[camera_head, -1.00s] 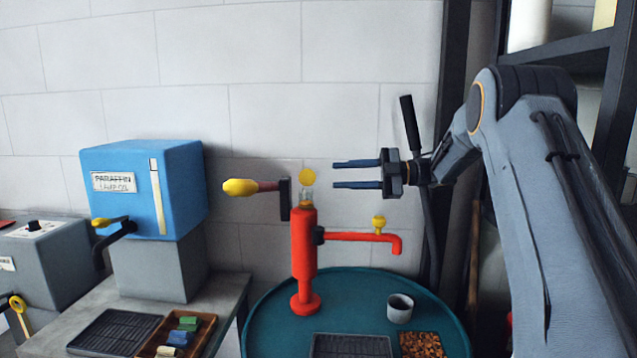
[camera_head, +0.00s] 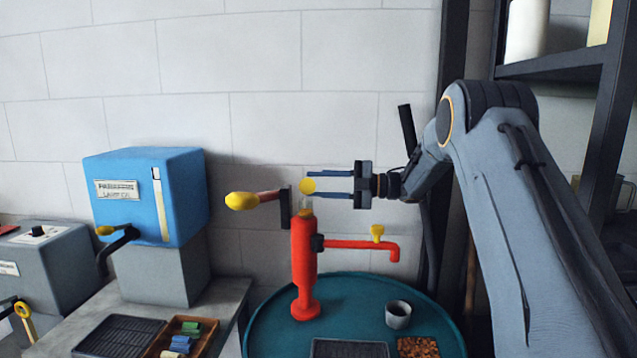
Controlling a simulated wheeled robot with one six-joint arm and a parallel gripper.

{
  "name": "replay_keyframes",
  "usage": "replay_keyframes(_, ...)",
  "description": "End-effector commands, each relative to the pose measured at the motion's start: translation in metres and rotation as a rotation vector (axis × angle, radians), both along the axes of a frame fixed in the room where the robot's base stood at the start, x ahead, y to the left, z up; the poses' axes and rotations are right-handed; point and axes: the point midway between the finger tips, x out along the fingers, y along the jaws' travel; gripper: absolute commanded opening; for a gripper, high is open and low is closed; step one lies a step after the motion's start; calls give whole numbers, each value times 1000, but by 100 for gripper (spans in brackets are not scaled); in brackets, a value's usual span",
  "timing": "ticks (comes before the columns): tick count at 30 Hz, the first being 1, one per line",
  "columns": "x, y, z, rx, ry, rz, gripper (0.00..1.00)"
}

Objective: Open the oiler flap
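A red pump-like stand (camera_head: 304,262) stands upright on a round teal table. At its top is a small clear glass part, with a round yellow piece (camera_head: 307,186) above it that may be the oiler flap; I cannot tell for sure. My gripper (camera_head: 310,185) comes in level from the right with its two dark fingers apart, one above the other. In this view the fingertips reach the yellow piece, which shows between them. I cannot tell whether they touch it or differ in depth. Nothing is seen held.
A crank with a yellow handle (camera_head: 242,201) juts left from the stand; a red spout with a yellow tap (camera_head: 377,232) juts right, below my gripper. A grey cup (camera_head: 398,315) stands on the teal table (camera_head: 266,318). A blue box (camera_head: 150,200) is at left, a dark rack at right.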

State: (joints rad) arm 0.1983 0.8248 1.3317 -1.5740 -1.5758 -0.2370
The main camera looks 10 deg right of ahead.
Motion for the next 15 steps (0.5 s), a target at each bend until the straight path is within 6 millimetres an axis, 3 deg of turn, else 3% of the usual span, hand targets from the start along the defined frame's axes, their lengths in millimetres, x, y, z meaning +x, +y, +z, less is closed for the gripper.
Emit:
replay_keyframes(6, 0, 0, 0, 0, 0, 0, 33)
replay_keyframes(12, 0, 0, 0, 0, 1, 0, 0)
replay_keyframes(15, 0, 0, -1, 0, 0, 0, 0)
